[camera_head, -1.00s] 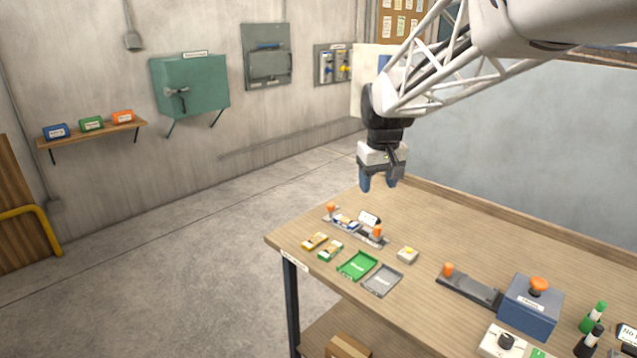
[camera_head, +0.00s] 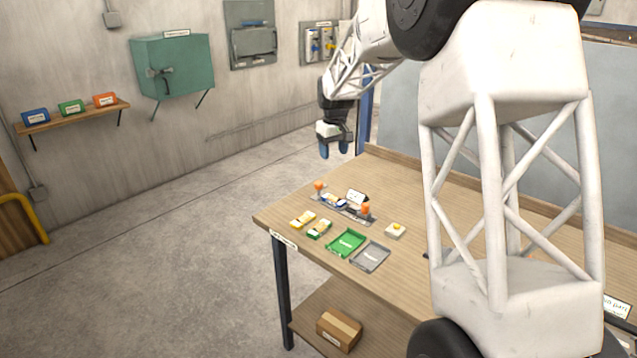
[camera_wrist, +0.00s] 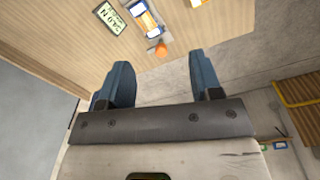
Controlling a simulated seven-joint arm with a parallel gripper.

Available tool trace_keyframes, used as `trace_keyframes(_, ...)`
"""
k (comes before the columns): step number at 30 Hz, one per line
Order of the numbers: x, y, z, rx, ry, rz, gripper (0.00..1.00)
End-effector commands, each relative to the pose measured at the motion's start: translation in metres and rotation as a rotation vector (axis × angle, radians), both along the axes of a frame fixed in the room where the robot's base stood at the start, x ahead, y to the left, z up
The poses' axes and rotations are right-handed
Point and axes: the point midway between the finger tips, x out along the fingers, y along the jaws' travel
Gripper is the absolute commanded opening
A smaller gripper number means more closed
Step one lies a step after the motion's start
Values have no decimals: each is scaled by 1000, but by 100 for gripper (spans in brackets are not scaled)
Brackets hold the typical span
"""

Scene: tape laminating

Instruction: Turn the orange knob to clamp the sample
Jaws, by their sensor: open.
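A grey clamp fixture (camera_head: 345,209) lies near the table's left end, with an orange knob (camera_head: 319,186) at its far left end and another orange knob (camera_head: 365,208) at its near right end. A blue and white sample (camera_head: 333,200) lies on the fixture between them. My gripper (camera_head: 336,156) is open and empty, above and behind the far left knob. In the wrist view my two blue fingers (camera_wrist: 162,72) are spread wide, and one orange knob (camera_wrist: 161,50) shows beyond them, between their lines, at the end of the fixture. The sample (camera_wrist: 145,16) shows past it.
A small display (camera_head: 357,196) stands behind the fixture; it reads 34.0 N in the wrist view (camera_wrist: 110,16). Yellow and green pieces (camera_head: 310,224), a green tray (camera_head: 345,242) and a grey tray (camera_head: 371,257) lie in front. My arm hides much of the table's right part.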

Motion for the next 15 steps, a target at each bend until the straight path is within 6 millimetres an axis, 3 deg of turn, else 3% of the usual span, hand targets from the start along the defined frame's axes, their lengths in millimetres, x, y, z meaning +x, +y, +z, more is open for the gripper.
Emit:
trace_keyframes(3,27,7,-19,-1,11,24,59)
trace_keyframes(15,103,29,-83,-4,39,100,59)
